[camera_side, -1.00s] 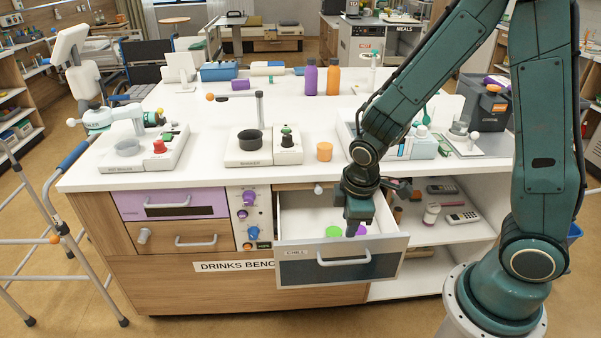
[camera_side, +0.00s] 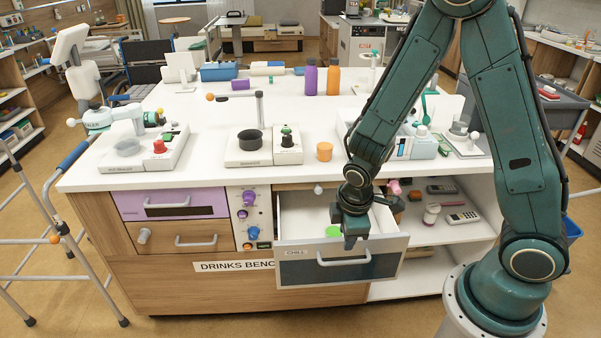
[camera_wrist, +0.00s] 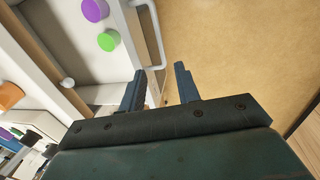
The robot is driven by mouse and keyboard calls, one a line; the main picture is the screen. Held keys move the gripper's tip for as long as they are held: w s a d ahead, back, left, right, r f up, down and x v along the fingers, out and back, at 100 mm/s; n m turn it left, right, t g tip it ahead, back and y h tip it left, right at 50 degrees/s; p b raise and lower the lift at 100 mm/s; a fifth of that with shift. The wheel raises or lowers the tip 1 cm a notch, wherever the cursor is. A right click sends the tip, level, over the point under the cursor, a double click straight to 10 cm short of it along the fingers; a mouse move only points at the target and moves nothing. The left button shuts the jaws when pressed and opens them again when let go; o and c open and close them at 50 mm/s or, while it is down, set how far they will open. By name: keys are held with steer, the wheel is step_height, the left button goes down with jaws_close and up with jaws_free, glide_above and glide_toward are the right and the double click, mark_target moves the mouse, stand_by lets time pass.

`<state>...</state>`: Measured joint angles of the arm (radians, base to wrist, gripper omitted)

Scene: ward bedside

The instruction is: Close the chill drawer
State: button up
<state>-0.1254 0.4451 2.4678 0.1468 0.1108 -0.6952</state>
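The chill drawer (camera_side: 340,272) is pulled open from the bench, with a dark front panel and a "CHILL" label. Its bar handle (camera_side: 343,258) also shows in the wrist view (camera_wrist: 153,35). My gripper (camera_side: 350,243) is at the drawer's front edge, above the handle in the side view. In the wrist view my gripper (camera_wrist: 160,80) has its two fingers apart with nothing between the tips. One finger lies toward the drawer's inside, the other over the floor outside. Contact with the front cannot be told.
To the left are a closed purple drawer (camera_side: 172,203) and a wooden drawer (camera_side: 180,236). Open shelves (camera_side: 450,232) with small items are at the right. The white benchtop (camera_side: 210,108) holds a stand, bottles and an orange cylinder (camera_side: 324,151). Floor in front is clear.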

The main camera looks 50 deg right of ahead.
mark_target(341, 263)
steer(key=shift+w+d+f, duration=0.25)
steer(key=shift+f, duration=1.55)
steer(key=shift+w+d+f, duration=0.25)
steer(key=shift+f, duration=1.55)
steer(key=shift+w+d+f, duration=0.25)
steer(key=shift+f, duration=1.55)
jaws_close()
